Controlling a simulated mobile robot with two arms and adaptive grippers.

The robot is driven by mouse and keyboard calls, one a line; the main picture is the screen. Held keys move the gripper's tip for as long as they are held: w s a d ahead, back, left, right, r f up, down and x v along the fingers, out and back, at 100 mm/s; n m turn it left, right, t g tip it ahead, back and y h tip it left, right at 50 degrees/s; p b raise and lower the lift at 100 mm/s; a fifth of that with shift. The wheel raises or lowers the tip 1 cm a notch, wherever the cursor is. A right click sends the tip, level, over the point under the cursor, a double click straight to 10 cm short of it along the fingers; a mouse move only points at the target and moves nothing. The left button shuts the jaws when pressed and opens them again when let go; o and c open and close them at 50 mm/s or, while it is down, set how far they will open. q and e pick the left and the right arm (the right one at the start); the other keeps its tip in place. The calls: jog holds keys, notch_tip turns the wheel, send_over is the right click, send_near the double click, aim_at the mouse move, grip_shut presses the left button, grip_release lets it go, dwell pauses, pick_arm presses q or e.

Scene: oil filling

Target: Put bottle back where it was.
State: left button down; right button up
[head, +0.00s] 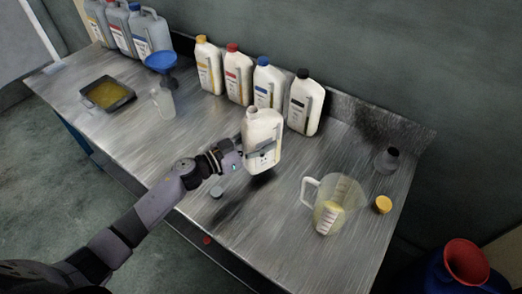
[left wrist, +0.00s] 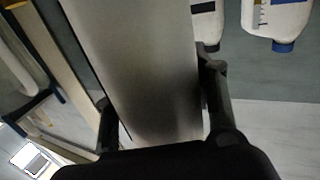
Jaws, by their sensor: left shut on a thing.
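My left gripper (head: 254,153) is shut on a white bottle (head: 263,125) with an open, capless neck. It holds the bottle roughly upright, and a dark shadow on the bench below suggests it is off the surface. In the left wrist view the held bottle (left wrist: 150,70) fills the middle between the fingers (left wrist: 160,110), and its label is not seen there. A row of similar white bottles stands behind, with yellow (head: 208,68), red (head: 238,78), blue (head: 268,84) and black (head: 304,105) caps. My right gripper is not in view.
A clear jug (head: 338,200) with yellowish liquid and a yellow cap (head: 382,204) are at right. A dark small container (head: 386,160) stands behind them. A blue funnel (head: 160,61), an oil tray (head: 107,94) and grey canisters (head: 150,33) are at left.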

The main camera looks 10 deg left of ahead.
pick_arm(q)
jog(key=shift+f+b, duration=0.45)
jog(key=shift+f, duration=1.6)
jog(key=shift+f, duration=0.15)
jog(key=c, duration=0.7)
grip_release()
jog(key=shift+f, duration=0.1)
jog(key=b+v, duration=0.1)
jog(key=v, duration=1.1)
jog(key=shift+r+b, duration=0.25)
jog(key=shift+b, duration=0.1)
